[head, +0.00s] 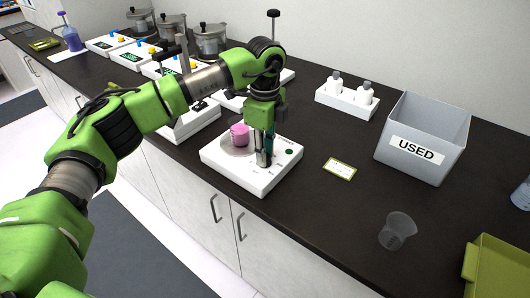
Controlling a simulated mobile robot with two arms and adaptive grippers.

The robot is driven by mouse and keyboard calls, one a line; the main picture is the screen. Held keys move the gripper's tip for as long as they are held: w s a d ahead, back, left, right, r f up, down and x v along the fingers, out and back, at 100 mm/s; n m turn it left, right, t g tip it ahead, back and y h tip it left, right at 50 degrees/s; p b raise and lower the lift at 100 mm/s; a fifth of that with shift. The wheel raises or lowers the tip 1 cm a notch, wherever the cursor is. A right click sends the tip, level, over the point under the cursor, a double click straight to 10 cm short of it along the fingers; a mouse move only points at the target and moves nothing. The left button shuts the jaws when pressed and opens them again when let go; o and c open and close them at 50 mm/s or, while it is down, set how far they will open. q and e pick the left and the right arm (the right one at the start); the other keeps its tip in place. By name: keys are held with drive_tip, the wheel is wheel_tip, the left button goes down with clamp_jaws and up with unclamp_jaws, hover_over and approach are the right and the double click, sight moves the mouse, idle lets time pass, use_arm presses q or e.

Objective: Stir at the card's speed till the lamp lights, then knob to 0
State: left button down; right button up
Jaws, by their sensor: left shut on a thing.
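The white stirrer (222,157) stands on the dark counter near its front edge. A small vessel with pink liquid (239,134) sits on its round plate. My left gripper (263,160) points down at the stirrer's top, right of the vessel, and is shut on the knob, which its fingers mostly hide. A small green round spot (289,152), perhaps the lamp, shows right of the fingers; I cannot tell whether it is lit. The card (340,169), white with a yellow-green border, lies right of the stirrer; its text is too small to read. My right gripper is not in view.
A grey bin labelled USED (423,138) stands at the right. A clear beaker (397,231) and a green tray (497,267) are nearer. A white rack with two bottles (347,97) is behind. Other devices and metal pots (210,41) line the back left.

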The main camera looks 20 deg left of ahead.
use_arm(q)
drive_tip(key=m+b, duration=0.1)
drive_tip(key=m, duration=0.4)
drive_tip(key=shift+f+b, duration=0.1)
drive_tip(key=shift+b, duration=0.25)
drive_tip(key=m+b, duration=0.1)
drive_tip(key=m, duration=0.4)
drive_tip(key=shift+m, duration=0.4)
drive_tip(key=m+b, duration=0.1)
drive_tip(key=m, duration=0.4)
drive_tip(key=shift+m, duration=0.3)
drive_tip(key=m, duration=1.1)
drive_tip(key=shift+m, duration=0.3)
drive_tip(key=m, duration=1.2)
drive_tip(key=shift+m, duration=0.4)
drive_tip(key=m, duration=0.5)
drive_tip(key=shift+m, duration=0.3)
